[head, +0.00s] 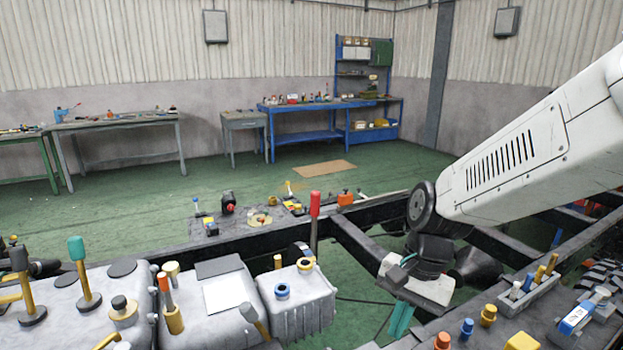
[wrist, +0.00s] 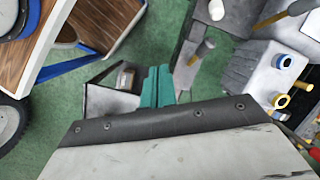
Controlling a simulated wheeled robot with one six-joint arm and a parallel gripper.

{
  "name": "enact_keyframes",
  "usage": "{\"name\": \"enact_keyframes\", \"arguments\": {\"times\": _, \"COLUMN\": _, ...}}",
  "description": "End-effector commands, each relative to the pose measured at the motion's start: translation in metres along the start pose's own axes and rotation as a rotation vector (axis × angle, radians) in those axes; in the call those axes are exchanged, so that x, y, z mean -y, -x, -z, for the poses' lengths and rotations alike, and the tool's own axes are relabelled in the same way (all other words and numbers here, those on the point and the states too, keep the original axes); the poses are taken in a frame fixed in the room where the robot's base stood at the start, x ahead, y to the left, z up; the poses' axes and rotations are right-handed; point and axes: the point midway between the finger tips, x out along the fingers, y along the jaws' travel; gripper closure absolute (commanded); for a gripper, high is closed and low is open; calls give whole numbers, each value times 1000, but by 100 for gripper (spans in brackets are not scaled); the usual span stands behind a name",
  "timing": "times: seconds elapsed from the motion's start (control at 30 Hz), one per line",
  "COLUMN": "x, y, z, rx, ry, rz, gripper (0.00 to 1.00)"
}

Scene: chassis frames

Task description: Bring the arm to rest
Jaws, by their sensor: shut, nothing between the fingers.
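My gripper (head: 399,320) hangs at the end of my white arm, low and right of centre in the head view. Its teal fingers point down and are shut with nothing between them. They are just right of the grey engine block (head: 308,312), between it and the dark deck at the lower right. In the wrist view my gripper (wrist: 158,72) shows its teal fingers together over the green floor, beside a dark open box (wrist: 103,103). My arm reaches in from the right edge of the head view and bends at a black joint.
A red-handled tool (head: 315,206) stands upright left of my arm. Black chassis rails (head: 375,210) cross behind my gripper. A small tray (head: 527,298) with bottles and several capped parts sit on the right deck. Blue workbenches (head: 328,106) stand far back. The green floor between is mostly clear.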

Motion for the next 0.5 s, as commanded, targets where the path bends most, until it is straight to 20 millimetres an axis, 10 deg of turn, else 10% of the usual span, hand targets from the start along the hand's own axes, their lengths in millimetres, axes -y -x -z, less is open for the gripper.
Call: {"name": "enact_keyframes", "arguments": {"times": 0.5, "x": -145, "y": 84, "z": -70, "rx": -191, "ry": 633, "rz": -169, "gripper": 100}}
